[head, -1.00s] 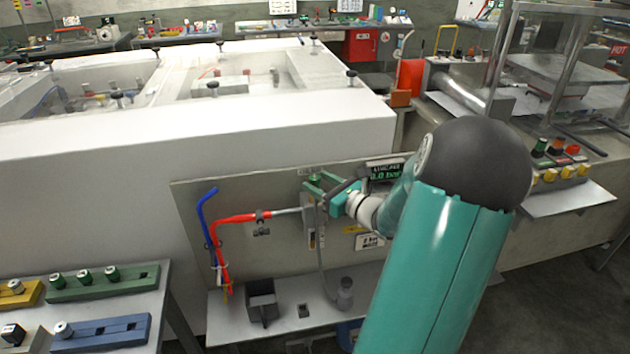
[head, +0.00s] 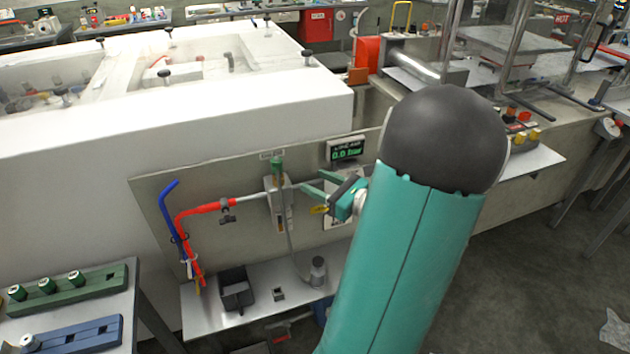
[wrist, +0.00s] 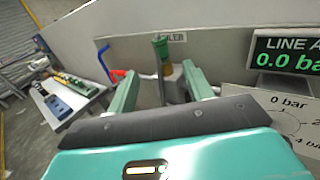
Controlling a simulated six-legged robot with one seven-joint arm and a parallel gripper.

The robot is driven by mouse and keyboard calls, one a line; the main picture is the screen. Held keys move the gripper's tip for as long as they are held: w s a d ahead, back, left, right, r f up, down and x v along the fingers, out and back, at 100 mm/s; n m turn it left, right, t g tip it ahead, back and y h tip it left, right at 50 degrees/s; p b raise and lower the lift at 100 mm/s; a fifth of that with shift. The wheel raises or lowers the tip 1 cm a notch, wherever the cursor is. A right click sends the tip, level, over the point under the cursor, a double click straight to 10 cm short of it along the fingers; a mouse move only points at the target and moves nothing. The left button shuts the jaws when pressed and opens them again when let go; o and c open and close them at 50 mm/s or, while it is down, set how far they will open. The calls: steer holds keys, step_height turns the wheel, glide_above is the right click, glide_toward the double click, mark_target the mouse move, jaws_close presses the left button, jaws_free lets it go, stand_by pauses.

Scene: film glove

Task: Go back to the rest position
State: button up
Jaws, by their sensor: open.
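My gripper (head: 318,190) is in front of the grey panel (head: 240,175), to the right of a small valve block with a green top (head: 278,168). In the wrist view my gripper (wrist: 163,92) shows two green fingers spread apart with nothing held between them. The green-topped part (wrist: 161,50) appears beyond and between the fingers; they look clear of it. My teal arm hides part of the panel's right side in the head view.
A display (head: 346,149) on the panel reads 0.0 bar. Red and blue hoses (head: 205,208) hang at left. A low shelf (head: 262,282) holds a dark box (head: 236,288). A side table (head: 75,300) stands at lower left. Open floor (head: 510,270) lies at right.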

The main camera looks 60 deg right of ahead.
stand_by(0.3)
steer(key=w+a+r+n+g+y, duration=0.1)
steer(key=w+a+n+g+y, duration=0.4)
steer(key=a+n, duration=0.6)
steer(key=w+a+n+g+y, duration=0.1)
steer(key=a+n+g+y, duration=0.35)
steer(key=a, duration=1.15)
steer(key=s+a+r+n+g+h, duration=0.1)
steer(key=s+a+r+n+h, duration=0.2)
steer(key=n, duration=0.7)
steer(key=s+a+r+n+g+h, duration=0.2)
steer(key=a+n+h, duration=0.4)
steer(key=n, duration=0.4)
steer(key=shift+s+a+r+n, duration=0.35)
steer(key=shift+s+a+r, duration=0.4)
steer(key=shift+s, duration=0.4)
steer(key=shift+c, duration=0.4)
steer(key=shift+c, duration=1.2)
